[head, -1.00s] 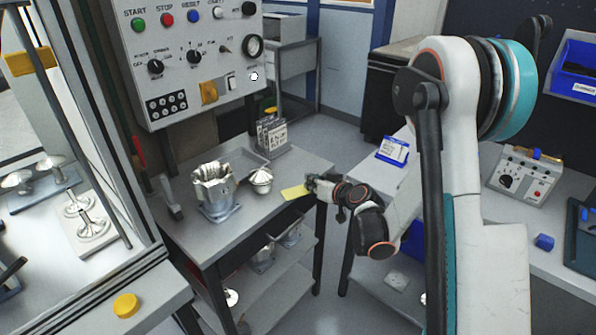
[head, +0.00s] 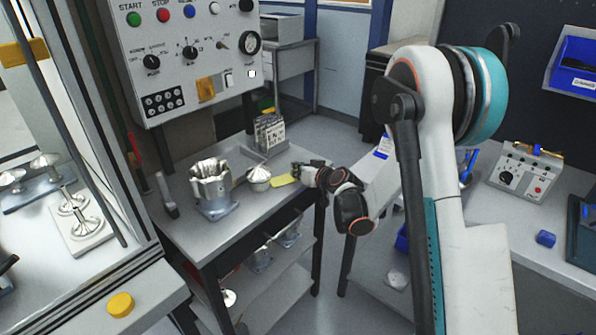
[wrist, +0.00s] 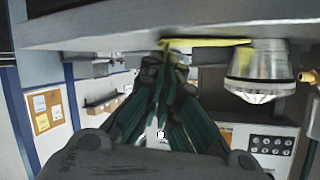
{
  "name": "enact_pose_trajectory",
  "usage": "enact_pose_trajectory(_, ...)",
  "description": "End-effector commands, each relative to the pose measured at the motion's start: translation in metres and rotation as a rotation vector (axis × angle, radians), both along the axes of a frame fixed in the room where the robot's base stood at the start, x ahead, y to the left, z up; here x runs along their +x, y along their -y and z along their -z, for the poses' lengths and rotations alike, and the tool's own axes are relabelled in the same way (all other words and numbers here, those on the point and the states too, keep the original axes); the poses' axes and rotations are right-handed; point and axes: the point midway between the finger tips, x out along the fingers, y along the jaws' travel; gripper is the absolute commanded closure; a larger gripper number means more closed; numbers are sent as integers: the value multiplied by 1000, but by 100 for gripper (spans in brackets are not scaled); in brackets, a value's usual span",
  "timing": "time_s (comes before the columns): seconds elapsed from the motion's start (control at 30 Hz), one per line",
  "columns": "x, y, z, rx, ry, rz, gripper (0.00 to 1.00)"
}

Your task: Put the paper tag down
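The yellow paper tag (head: 284,181) is at the right part of the grey workbench top (head: 262,208), just right of a domed metal part. My gripper (head: 297,172) reaches in from the right at the tag's right end. In the wrist view, which is upside down, the fingers (wrist: 167,58) come together at the tag (wrist: 207,42) and look shut on its edge. The tag is close to level with the bench top; I cannot tell whether it touches it.
The domed part (head: 258,178) and a finned metal housing (head: 212,190) stand left of the tag. A control panel (head: 190,55) hangs above. The front of the bench top is clear.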

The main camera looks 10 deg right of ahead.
Motion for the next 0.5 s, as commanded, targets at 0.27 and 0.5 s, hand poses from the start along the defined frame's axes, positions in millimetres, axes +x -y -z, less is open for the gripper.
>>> enact_pose_trajectory(0.27, 0, 0, 3, 0, 0, 0, 75)
enact_pose_trajectory(0.5, 0, 0, 2, 0, 0, 0, 75)
